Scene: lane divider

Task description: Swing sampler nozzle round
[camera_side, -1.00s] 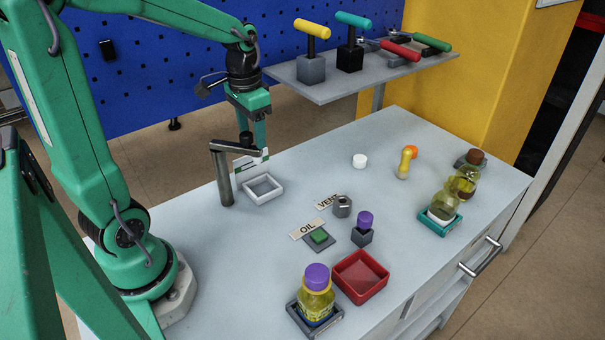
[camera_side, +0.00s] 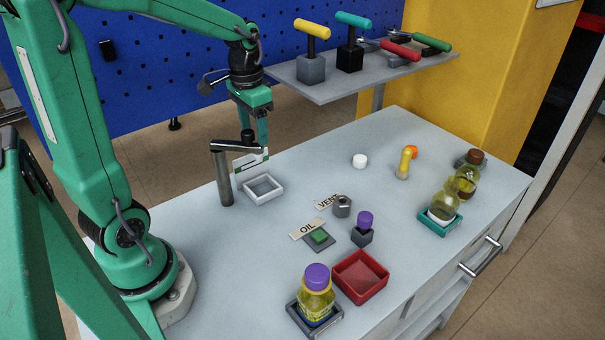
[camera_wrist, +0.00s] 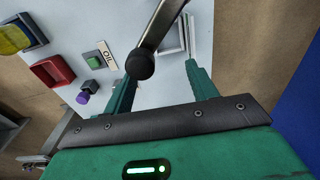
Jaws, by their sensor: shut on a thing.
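The sampler nozzle is a grey metal post (camera_side: 224,178) standing upright on the bench, with a horizontal arm (camera_side: 232,145) at its top and a black knob (camera_side: 247,136) on that arm. My gripper (camera_side: 262,150) is at the free end of the arm, pointing down, and shut on the nozzle. In the wrist view the nozzle arm (camera_wrist: 163,22) and its round black knob (camera_wrist: 139,64) show between the fingers of my gripper (camera_wrist: 160,72), the knob nearer the left finger. The exact contact is hard to see.
A white open tray (camera_side: 263,190) sits beside the post. The OIL plate (camera_side: 307,229), green button (camera_side: 319,236), VENT plate (camera_side: 328,202), red tray (camera_side: 360,276) and purple-capped bottle (camera_side: 317,292) stand nearer the front. A white cap (camera_side: 360,161) is at the back.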

